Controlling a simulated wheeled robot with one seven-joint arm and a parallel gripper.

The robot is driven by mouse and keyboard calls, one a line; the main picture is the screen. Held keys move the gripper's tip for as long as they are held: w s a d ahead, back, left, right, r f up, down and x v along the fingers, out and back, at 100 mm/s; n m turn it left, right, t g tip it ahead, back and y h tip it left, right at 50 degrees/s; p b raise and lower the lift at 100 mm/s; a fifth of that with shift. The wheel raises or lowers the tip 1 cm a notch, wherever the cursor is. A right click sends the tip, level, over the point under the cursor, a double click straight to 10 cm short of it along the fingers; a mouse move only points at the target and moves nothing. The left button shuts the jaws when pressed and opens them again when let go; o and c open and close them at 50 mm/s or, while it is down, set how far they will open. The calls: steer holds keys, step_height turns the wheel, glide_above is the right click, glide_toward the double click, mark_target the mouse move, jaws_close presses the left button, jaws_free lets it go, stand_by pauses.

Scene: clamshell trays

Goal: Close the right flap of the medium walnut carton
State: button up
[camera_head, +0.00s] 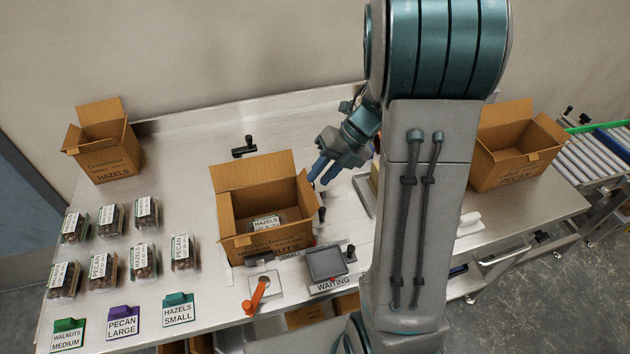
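The medium walnut carton (267,241) stands open in the middle of the table, with "MEDIUM" and part of "NUTS" readable on its front. Its back flap (252,170) stands up. Its right flap (307,197) also appears raised, on the side facing my gripper. A clear clamshell labelled HAZELS (265,223) lies inside the carton. My gripper (322,172) is just above and right of the carton's right flap, its blue fingers pointing down and left. I see nothing held; the gap between the fingers is too small to judge, and contact with the flap is unclear.
An open hazels carton (113,162) stands back left, an open pecan carton (502,165) right. Several clamshells (103,268) stand at left behind label cards (123,320). An orange-handled device (259,291) and a "WAITING" scale (325,265) sit in front. My arm hides the table's middle right.

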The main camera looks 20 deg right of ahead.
mark_target(308, 191)
steer(key=x, duration=0.3)
steer(key=shift+a+f, duration=0.1)
steer(key=shift+f, duration=0.05)
jaws_close()
steer(key=shift+p, duration=0.45)
